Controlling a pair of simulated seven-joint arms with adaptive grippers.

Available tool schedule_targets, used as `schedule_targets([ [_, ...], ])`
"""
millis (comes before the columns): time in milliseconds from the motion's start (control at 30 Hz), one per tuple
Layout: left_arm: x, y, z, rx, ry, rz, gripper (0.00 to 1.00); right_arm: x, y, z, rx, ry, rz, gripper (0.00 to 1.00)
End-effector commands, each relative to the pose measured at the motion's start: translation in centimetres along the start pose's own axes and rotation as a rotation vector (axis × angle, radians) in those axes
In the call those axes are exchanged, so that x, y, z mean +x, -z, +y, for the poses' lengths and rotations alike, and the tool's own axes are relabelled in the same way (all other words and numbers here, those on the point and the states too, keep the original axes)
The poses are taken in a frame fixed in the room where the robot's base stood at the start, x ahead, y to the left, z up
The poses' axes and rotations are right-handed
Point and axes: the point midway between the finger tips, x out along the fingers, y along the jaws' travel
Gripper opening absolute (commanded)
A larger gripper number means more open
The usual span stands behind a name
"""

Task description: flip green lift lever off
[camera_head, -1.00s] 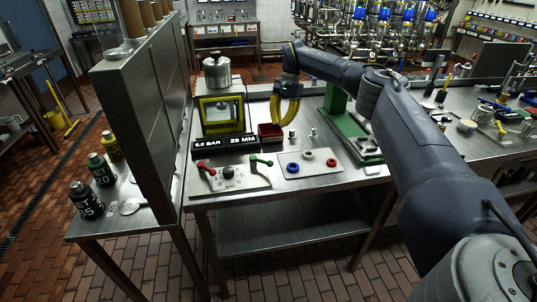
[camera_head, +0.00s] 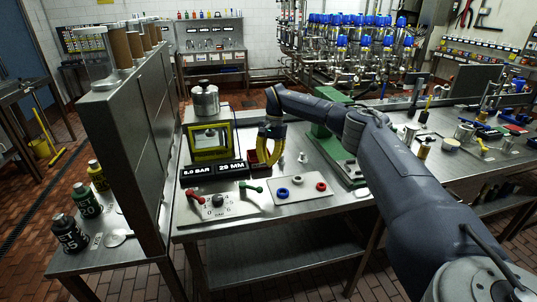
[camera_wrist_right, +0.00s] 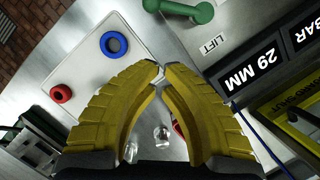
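The green lift lever (camera_head: 250,187) is at the right side of the small control panel (camera_head: 220,212) in the head view. In the right wrist view the green lever (camera_wrist_right: 182,9) is at the top edge, partly cut off, beside the label LIFT. My left gripper is in neither view.
A red lever (camera_head: 196,195) is at the panel's left. Displays reading 5.0 BAR and 29 MM (camera_head: 231,168) stand behind the panel, below a yellow-framed press (camera_head: 210,142). A plate (camera_head: 300,190) with blue and red rings lies to the right. A green stand (camera_head: 330,150) is further right.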

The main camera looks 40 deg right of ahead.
Motion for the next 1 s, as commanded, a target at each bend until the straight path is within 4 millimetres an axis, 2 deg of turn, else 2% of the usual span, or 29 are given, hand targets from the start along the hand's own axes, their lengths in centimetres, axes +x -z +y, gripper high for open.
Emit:
schedule_targets([
  [33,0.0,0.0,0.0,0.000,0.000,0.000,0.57,1.1,0.0,0.1,-0.001,-0.003,-0.002,0.00],
  [267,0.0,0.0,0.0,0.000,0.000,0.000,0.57,5.1,-0.1,0.1,-0.001,-0.002,-0.001,0.00],
  [600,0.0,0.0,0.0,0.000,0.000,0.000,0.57,6.2,-2.8,0.0,-0.002,-0.001,0.000,0.00],
  [1000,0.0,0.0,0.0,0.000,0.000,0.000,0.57,6.5,-3.5,0.0,0.000,0.001,0.001,0.00],
])
